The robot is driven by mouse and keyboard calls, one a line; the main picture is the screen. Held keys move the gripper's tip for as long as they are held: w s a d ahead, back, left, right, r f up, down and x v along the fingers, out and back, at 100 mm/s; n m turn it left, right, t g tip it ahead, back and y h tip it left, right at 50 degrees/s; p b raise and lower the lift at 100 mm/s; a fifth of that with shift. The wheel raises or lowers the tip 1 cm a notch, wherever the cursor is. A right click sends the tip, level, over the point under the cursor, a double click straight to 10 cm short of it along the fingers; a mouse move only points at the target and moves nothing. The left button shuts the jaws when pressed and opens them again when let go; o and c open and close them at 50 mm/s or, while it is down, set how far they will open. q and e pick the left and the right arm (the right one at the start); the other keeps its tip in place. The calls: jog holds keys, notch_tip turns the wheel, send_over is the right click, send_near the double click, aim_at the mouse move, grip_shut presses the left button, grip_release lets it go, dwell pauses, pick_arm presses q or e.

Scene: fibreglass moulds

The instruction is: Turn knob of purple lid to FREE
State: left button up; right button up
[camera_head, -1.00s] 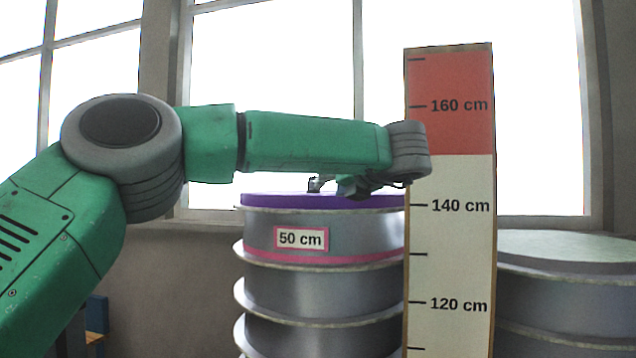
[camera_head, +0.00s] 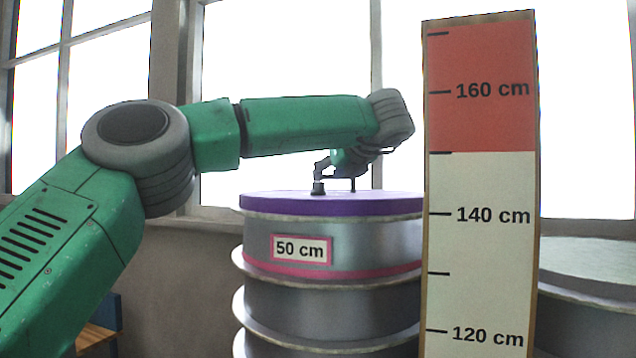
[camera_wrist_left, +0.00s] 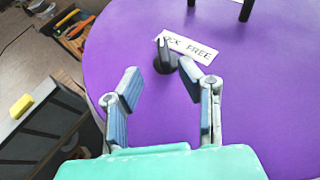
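The purple lid (camera_head: 390,203) lies on top of a grey ribbed mould stack marked 50 cm; it fills most of the left wrist view (camera_wrist_left: 265,95). Its dark knob (camera_wrist_left: 166,58) stands on the lid beside a white label (camera_wrist_left: 198,51) reading "FREE", with the other word partly hidden by the knob. In the head view the knob (camera_head: 318,188) shows near the lid's middle. My left gripper (camera_head: 328,169) is above the lid, close to the knob. In the wrist view its two fingers (camera_wrist_left: 160,84) are apart and empty, with the knob just beyond the tips. My right gripper is out of view.
A tall measuring board (camera_head: 480,190) with a red top stands right of the lid, close to my left wrist. Another grey mould (camera_head: 590,265) is behind it. Dark posts (camera_wrist_left: 245,10) rise from the lid beyond the label. A tool tray (camera_wrist_left: 72,25) lies below left.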

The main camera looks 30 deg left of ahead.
aim_at(317, 185)
pick_arm(q)
jog(key=x, duration=0.3)
jog(key=p+x, duration=0.1)
jog(key=x, duration=0.2)
jog(key=shift+w+f, duration=0.2)
jog(key=shift+w, duration=0.15)
jog(key=shift+a+f, duration=0.1)
jog(key=shift+a, duration=0.25)
grip_shut()
